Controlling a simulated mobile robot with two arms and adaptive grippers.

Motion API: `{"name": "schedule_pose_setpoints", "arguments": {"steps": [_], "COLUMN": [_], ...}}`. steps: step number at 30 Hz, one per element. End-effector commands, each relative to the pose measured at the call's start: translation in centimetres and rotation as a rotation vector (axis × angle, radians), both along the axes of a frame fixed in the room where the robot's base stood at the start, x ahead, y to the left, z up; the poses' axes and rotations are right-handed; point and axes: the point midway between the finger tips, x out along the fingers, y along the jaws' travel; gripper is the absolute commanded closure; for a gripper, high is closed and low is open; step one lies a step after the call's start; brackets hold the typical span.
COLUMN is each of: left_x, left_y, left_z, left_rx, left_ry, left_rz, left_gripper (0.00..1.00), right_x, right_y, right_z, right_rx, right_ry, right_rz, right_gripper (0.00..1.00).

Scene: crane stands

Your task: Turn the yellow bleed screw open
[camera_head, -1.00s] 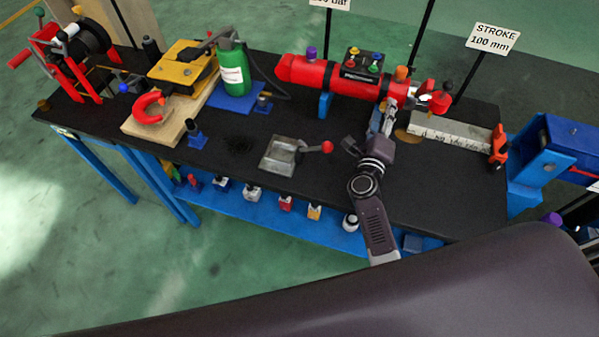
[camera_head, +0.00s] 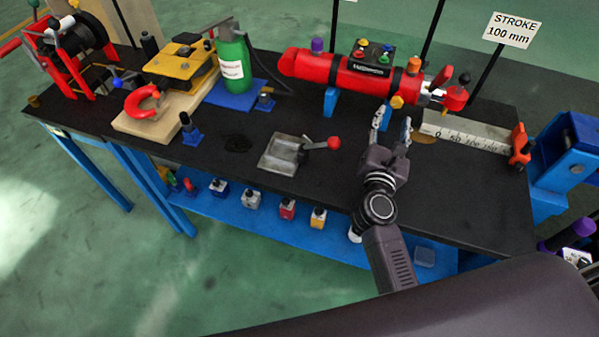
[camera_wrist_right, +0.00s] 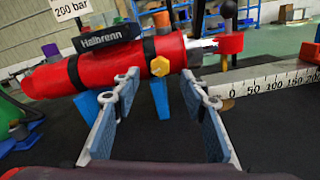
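The yellow bleed screw (camera_head: 397,102) sits on the near side of the red cylinder (camera_head: 345,72), low and towards its right end. In the right wrist view the screw (camera_wrist_right: 160,66) is a yellow hex head on the red cylinder (camera_wrist_right: 110,68), beside a black band. My right gripper (camera_head: 391,121) is open and empty, with its fingers pointing at the cylinder. In the right wrist view the fingers (camera_wrist_right: 168,88) stand wide apart and the screw shows between and beyond their tips, not touched. My left gripper is not in view.
A ruler block (camera_head: 465,134) lies right of the gripper. A valve block (camera_head: 371,64) with coloured knobs tops the cylinder. A grey plate with a red-knobbed lever (camera_head: 284,154) lies to the left. A green bottle (camera_head: 233,66) stands farther left. The bench top (camera_head: 330,190) in front is bare.

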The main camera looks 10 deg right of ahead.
Motion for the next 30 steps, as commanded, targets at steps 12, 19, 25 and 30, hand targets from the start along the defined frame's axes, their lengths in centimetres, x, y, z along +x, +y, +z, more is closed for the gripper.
{"name": "schedule_pose_setpoints", "arguments": {"steps": [12,19,25,30], "left_x": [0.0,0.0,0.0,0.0], "left_y": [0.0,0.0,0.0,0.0], "left_z": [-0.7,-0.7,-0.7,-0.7], "left_rx": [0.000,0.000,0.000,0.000], "left_ry": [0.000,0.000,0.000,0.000], "left_rz": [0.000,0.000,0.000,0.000], "left_gripper": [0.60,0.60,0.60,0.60], "right_x": [-1.5,-1.4,-1.8,-2.5], "right_y": [5.5,9.7,13.6,17.0], "right_z": [3.9,5.8,6.5,6.2], "right_rx": [-0.335,-0.628,-0.896,-1.127], "right_ry": [0.019,0.043,0.068,0.090], "right_rz": [0.165,0.296,0.408,0.500], "right_gripper": [0.60,0.60,0.60,0.60]}}
